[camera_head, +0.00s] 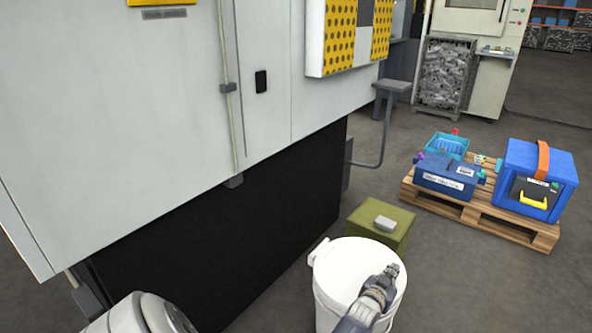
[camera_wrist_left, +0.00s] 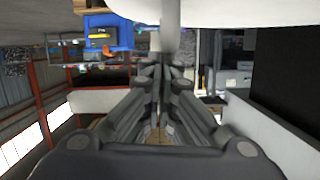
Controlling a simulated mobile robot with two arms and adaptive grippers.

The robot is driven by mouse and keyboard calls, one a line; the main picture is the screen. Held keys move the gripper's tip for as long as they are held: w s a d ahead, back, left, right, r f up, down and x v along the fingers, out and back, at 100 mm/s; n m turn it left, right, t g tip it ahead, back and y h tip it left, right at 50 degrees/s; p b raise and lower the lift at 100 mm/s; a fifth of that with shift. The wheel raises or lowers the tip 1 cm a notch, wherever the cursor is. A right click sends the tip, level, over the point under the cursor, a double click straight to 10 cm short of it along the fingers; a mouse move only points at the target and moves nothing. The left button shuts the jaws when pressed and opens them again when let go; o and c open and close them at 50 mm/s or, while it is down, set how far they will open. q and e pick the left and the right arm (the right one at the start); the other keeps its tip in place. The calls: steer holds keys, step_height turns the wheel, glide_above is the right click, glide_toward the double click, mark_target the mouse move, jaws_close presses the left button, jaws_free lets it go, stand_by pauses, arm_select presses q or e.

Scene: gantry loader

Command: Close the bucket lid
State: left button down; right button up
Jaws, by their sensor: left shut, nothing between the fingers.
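The white bucket (camera_head: 326,316) stands on the floor in front of the machine, at the lower middle of the head view. Its round white lid (camera_head: 345,265) lies across the top and looks about flat; a small tab shows at its left edge. I cannot tell whether the rim is fully seated. My left gripper (camera_head: 392,270) is shut and empty, over the right part of the lid; touching or just above it, I cannot tell. In the left wrist view its shut fingers (camera_wrist_left: 163,75) point at a white surface along the top. My right gripper is not in view.
A green box (camera_head: 385,222) with a small grey block on it stands just behind the bucket. A pallet (camera_head: 500,222) with blue boxes lies to the right. The large machine (camera_head: 130,120) fills the left. The floor right of the bucket is clear.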

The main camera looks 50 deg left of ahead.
arm_select(q)
steer(key=shift+d+f, duration=0.1)
steer(key=shift+f, duration=0.05)
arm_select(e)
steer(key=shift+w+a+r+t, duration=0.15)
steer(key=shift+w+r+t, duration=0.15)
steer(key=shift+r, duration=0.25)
arm_select(q)
steer(key=shift+s+f, duration=0.1)
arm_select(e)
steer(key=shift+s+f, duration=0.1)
